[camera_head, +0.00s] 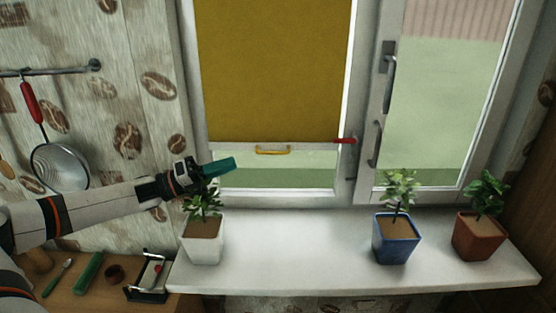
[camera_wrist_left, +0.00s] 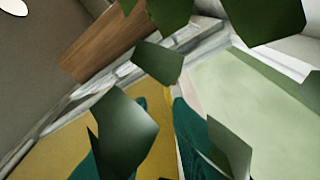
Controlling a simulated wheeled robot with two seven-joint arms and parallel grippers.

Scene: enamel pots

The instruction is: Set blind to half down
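The yellow blind (camera_head: 270,70) covers the upper part of the left window. Its pale bottom bar carries a yellow handle (camera_head: 273,150) and is about level with a red marker (camera_head: 345,140) on the right side of the frame. My left gripper (camera_head: 226,165) has teal fingers and is just below and left of the handle, apart from it, above the left plant. In the left wrist view the teal fingers (camera_wrist_left: 158,150) stand apart with the yellow blind (camera_wrist_left: 50,145) showing beyond; leaves partly cover them. My right gripper is out of view.
A white-potted plant (camera_head: 202,238) stands below my left gripper on the sill (camera_head: 300,265). A blue pot (camera_head: 396,240) and a red pot (camera_head: 478,238) stand at the right. A strainer (camera_head: 60,167) hangs at left. The sill's middle is clear.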

